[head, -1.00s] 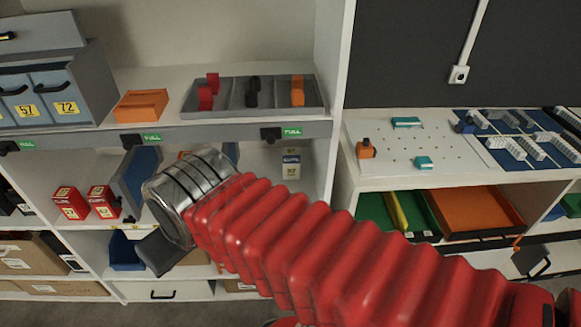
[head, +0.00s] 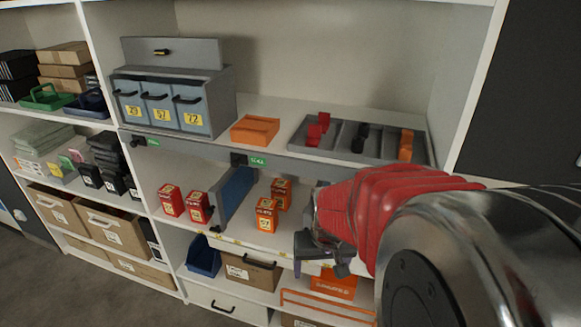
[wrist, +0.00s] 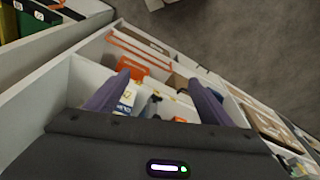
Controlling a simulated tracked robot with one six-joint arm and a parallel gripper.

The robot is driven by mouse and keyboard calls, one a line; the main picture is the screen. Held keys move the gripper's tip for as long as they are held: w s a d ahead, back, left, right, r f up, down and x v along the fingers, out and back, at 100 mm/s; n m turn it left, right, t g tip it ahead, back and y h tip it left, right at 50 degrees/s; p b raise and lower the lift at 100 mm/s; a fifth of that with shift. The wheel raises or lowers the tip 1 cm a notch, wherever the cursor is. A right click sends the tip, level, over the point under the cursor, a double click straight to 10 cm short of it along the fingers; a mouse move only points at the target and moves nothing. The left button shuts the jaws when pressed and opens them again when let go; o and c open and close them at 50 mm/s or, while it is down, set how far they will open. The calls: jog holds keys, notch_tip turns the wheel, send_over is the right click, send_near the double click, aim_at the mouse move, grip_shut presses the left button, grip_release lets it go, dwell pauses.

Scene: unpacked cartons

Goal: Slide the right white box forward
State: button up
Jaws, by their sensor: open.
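A white box with blue and yellow markings (wrist: 127,98) shows in the wrist view beside the left finger, on the middle shelf. Whether a second white box stands there I cannot tell; in the head view my arm hides that part of the shelf. My gripper (wrist: 159,80) is open, with its two purple-grey fingers apart and nothing held between them. In the head view my gripper (head: 322,254) is at the front of the middle shelf, right of the orange boxes.
Orange boxes (head: 266,215) and red boxes (head: 171,200) stand on the same shelf, parted by a blue divider (head: 235,193). A grey tray (head: 335,142) lies on the shelf above. A cardboard bin (head: 249,271) and an orange case (head: 334,285) sit below.

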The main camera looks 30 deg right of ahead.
jog(key=w+d+f+m+t+h, duration=0.1)
jog(key=d+f, duration=0.4)
jog(key=d, duration=0.3)
jog(key=w+d+f+m+h, duration=0.1)
jog(key=d+f+m+h, duration=0.1)
jog(key=d+f, duration=0.3)
jog(key=w+d+f+m+t+h, duration=0.1)
jog(key=d+f, duration=0.5)
jog(key=d, duration=0.5)
jog(key=shift+w+t, duration=0.2)
jog(key=shift+t, duration=0.1)
jog(key=d, duration=0.1)
jog(key=w+d+h, duration=0.1)
jog(key=d+r+t+h, duration=0.1)
jog(key=shift+w+d+m, duration=0.25)
jog(key=shift+w+m, duration=0.05)
jog(key=shift+w, duration=0.1)
jog(key=w+d+r+t+h, duration=0.3)
jog(key=d+r, duration=0.1)
jog(key=r, duration=0.3)
jog(key=shift+w+r, duration=0.2)
jog(key=shift+r, duration=0.1)
jog(key=shift+w+d, duration=0.1)
jog(key=shift+d, duration=0.05)
jog(key=x, duration=1.3)
jog(key=shift+d, duration=0.35)
